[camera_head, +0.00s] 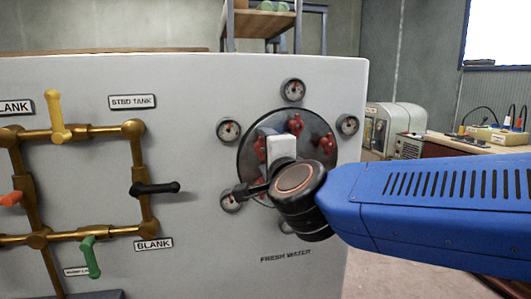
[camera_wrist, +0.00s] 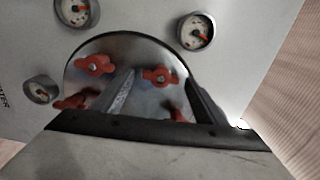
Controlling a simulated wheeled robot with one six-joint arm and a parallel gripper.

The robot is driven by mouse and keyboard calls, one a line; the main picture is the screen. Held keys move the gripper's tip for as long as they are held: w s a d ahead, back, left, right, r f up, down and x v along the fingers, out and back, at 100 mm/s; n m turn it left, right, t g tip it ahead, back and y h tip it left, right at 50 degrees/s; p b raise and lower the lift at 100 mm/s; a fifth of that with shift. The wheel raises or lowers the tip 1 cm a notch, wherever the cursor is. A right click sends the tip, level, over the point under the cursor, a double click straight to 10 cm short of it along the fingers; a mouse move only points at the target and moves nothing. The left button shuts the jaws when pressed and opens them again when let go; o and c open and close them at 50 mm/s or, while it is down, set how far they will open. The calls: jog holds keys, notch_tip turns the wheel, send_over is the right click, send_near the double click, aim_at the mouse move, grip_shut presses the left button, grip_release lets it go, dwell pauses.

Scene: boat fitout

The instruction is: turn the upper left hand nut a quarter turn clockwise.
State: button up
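A round metal plate (camera_head: 250,140) on the grey panel carries several red wing nuts. The upper left nut (camera_head: 260,148) is partly hidden behind my gripper (camera_head: 280,147) in the head view. The wrist view is turned sideways; there this nut (camera_wrist: 160,75) shows between the tips of my two dark fingers (camera_wrist: 161,80). The fingers stand apart with nothing clamped visibly. Whether the tips reach around the nut or stop short of it is not clear. The lower left nut (camera_wrist: 95,64) is outside the fingers.
Several gauges ring the plate, such as one at its left (camera_head: 228,130) and one at the top (camera_head: 293,90). Another nut (camera_wrist: 180,115) is close to one finger. Brass pipes with coloured handles (camera_head: 155,188) stand on the left of the panel.

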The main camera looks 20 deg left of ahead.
jog(key=v, duration=1.7)
jog(key=shift+d, duration=0.2)
jog(key=shift+s, duration=0.1)
jog(key=w+d+f+n+g+h, duration=0.1)
jog(key=w+d+f+n+g, duration=0.2)
jog(key=d+f+n, duration=0.45)
jog(key=w+d+f+n+g+h, duration=0.15)
jog(key=d+f+n, duration=0.25)
jog(key=d+f, duration=0.6)
jog(key=s+d+f+g+h, duration=0.2)
jog(key=s+d+f, duration=0.1)
jog(key=d, duration=0.4)
jog(key=s+d+f+g+h, duration=0.2)
jog(key=s+d+f, duration=0.1)
jog(key=d+f, duration=0.3)
jog(key=s+d+f+g+h, duration=0.2)
jog(key=s+d+f, duration=0.1)
jog(key=d, duration=0.6)
jog(key=shift+s+f+h, duration=0.35)
jog(key=shift+s+f, duration=0.05)
jog(key=shift+f, duration=0.4)
